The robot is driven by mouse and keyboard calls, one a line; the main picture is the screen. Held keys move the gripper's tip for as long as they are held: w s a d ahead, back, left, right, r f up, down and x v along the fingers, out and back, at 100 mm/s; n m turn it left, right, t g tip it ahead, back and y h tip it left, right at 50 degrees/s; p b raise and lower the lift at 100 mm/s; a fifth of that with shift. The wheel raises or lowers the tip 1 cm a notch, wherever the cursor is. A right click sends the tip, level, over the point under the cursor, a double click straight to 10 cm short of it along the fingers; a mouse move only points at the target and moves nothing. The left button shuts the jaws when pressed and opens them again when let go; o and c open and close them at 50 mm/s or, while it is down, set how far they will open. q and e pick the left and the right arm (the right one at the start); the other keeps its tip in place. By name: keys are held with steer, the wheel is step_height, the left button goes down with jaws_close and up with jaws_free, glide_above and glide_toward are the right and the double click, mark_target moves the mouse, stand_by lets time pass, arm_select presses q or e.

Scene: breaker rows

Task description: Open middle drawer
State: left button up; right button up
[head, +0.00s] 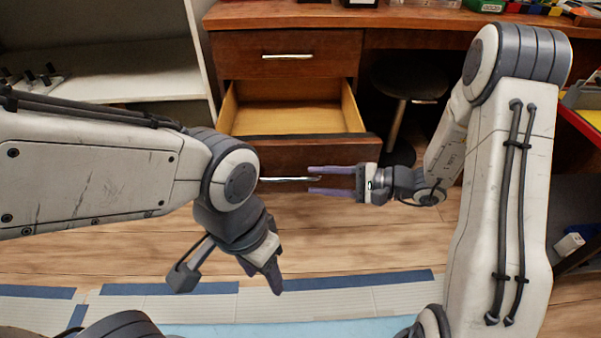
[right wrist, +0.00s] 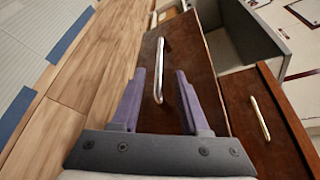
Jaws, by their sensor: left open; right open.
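The middle drawer stands pulled out of the wooden desk, its pale inside (head: 300,117) showing empty and its dark brown front (head: 300,149) facing me. Its silver bar handle (head: 284,180) also shows in the right wrist view (right wrist: 160,72). My right gripper (head: 313,180) is open at the handle's right end. In the right wrist view the handle lies between its spread fingers (right wrist: 160,85); I cannot tell whether they touch it. My left gripper (head: 272,278) is open, points down over the floor mats, and is away from the drawer.
The top drawer (head: 286,44) is shut above the open one. A dark round stool (head: 411,82) stands under the desk to the right. A white shelf unit (head: 110,75) is at the left. Wooden floor (head: 330,235) lies clear in front of the drawer, with blue-edged mats (head: 380,298) nearer me.

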steer(key=shift+p+v, duration=0.3)
steer(key=shift+v, duration=1.2)
steer(key=s+a+r+n+g+h+p, duration=0.2)
steer(key=s+a+r+n+g+h, duration=0.15)
steer(key=s, duration=0.35)
steer(key=s+a+r+n+g+h+p, duration=0.1)
steer(key=s+a+r+n+g+h, duration=0.15)
steer(key=s+n, duration=0.4)
steer(key=s+a+r+n+g+h+p, duration=0.2)
steer(key=s+r+g+h, duration=0.15)
steer(key=s, duration=0.45)
steer(key=d+r+n+t+h+p, duration=0.1)
steer(key=r+n+t+h+p, duration=0.1)
steer(key=r+p, duration=1.8)
steer(key=s+d+r+n+t+h+p, duration=0.1)
steer(key=d+r+n+t+h+p, duration=0.1)
steer(key=r+p, duration=1.8)
steer(key=shift+s+d+r+n+t, duration=0.15)
steer(key=shift+s+r+n+t, duration=0.15)
steer(key=shift+r+n, duration=0.5)
